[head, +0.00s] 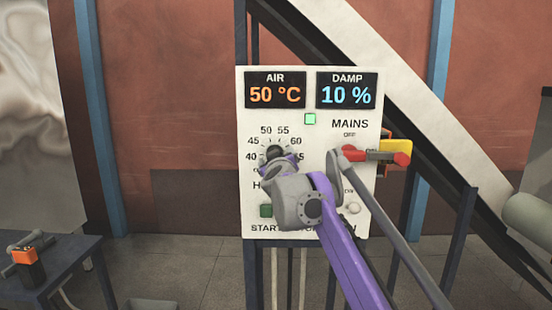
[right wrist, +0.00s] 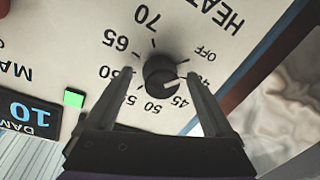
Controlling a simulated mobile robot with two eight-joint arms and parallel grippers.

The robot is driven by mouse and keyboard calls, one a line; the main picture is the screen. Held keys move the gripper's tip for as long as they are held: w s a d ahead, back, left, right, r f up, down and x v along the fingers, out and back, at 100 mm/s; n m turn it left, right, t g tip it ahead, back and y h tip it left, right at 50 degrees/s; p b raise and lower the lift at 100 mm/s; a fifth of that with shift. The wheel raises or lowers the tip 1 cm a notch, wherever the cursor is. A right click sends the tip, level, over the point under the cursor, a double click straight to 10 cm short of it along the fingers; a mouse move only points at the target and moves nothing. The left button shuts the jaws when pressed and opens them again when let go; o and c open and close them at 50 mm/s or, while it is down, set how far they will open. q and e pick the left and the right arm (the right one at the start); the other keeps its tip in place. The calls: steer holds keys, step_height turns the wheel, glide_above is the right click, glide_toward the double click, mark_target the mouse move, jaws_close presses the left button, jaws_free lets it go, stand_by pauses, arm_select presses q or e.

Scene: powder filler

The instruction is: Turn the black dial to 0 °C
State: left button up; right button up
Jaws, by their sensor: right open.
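The black dial (right wrist: 158,70) sits on the white panel (head: 365,105) inside a ring of printed numbers. In the right wrist view its pale pointer mark faces the gap between 40 and 45; OFF is printed just past 40. My right gripper (right wrist: 161,72) is open, with one finger on each side of the dial. I cannot tell whether the fingers touch it. In the head view my right gripper (head: 277,158) and wrist hide most of the dial and the lower scale. The AIR display (head: 275,91) reads 50 °C. My left gripper is not in view.
The DAMP display (head: 347,91) reads 10 %. A green lamp (head: 310,119) sits below the displays. A green button (head: 266,211) is low on the panel. A dark table (head: 60,270) stands at the lower left.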

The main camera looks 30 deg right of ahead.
steer(key=b+v, duration=0.1)
steer(key=v, duration=0.9)
steer(key=shift+s, duration=0.2)
steer(key=shift+a, duration=0.1)
steer(key=s+a+f+n+g+y+p, duration=0.2)
steer(key=s+a+f+y, duration=0.2)
steer(key=a+f, duration=0.5)
steer(key=s+a+f+n+g+y+p, duration=0.1)
steer(key=s+a+f+y+p, duration=0.1)
steer(key=s+a+f+y, duration=0.45)
steer(key=s+f+m+g+h+p, duration=0.1)
steer(key=s+f+g, duration=0.2)
steer(key=s+f, duration=0.6)
steer(key=s+f+m+g+h+p, duration=0.1)
steer(key=s+f+g, duration=0.3)
steer(key=s+f, duration=0.5)
step_height(320, 180, down, 7)
steer(key=shift+a+f+h+p, duration=0.15)
steer(key=shift+a+h+p, duration=0.2)
steer(key=shift+a+p, duration=0.25)
